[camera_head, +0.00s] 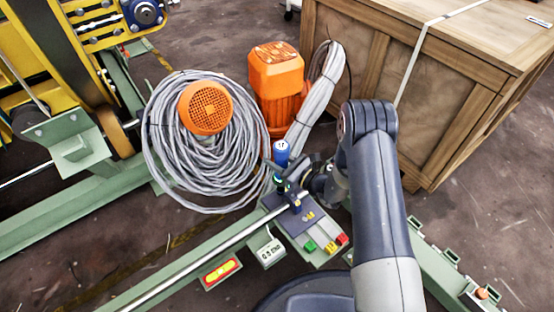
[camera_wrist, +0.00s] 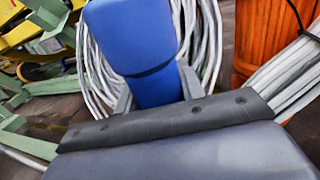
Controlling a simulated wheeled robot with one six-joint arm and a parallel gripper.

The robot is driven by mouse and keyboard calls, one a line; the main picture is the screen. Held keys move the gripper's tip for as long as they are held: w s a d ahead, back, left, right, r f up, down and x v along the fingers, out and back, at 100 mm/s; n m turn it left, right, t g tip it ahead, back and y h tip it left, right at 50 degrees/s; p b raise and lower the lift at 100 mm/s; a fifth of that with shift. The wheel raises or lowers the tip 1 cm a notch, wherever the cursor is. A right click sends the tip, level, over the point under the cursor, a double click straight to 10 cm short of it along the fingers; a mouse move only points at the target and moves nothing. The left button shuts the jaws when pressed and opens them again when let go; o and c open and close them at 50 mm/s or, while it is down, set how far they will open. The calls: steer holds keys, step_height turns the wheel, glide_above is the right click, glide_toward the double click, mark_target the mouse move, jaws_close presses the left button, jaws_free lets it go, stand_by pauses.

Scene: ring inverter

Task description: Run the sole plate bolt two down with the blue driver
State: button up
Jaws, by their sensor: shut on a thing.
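The blue driver (camera_head: 282,152) stands roughly upright in my gripper (camera_head: 284,181), with a "17" mark on its top end. In the wrist view the blue driver (camera_wrist: 138,45) fills the upper middle, between the two grey fingers of my gripper (camera_wrist: 155,92). My gripper is shut on it. A dark plate (camera_head: 309,216) with a small yellow mark lies on the green frame just below and right of the driver. The driver's lower tip is hidden by my gripper, so I cannot tell whether it touches anything. I cannot make out bolt two.
Green, yellow and red blocks (camera_head: 330,246) sit on the frame near the plate. A grey cable coil (camera_head: 160,150), an orange motor (camera_head: 276,75) and a wooden crate (camera_head: 430,120) stand behind. A steel rod (camera_head: 190,265) runs to the lower left.

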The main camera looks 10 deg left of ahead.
steer(key=shift+f+b, duration=0.5)
steer(key=shift+b, duration=0.05)
stand_by(1.6)
steer(key=shift+r+p, duration=1.45)
steer(key=shift+r, duration=1.25)
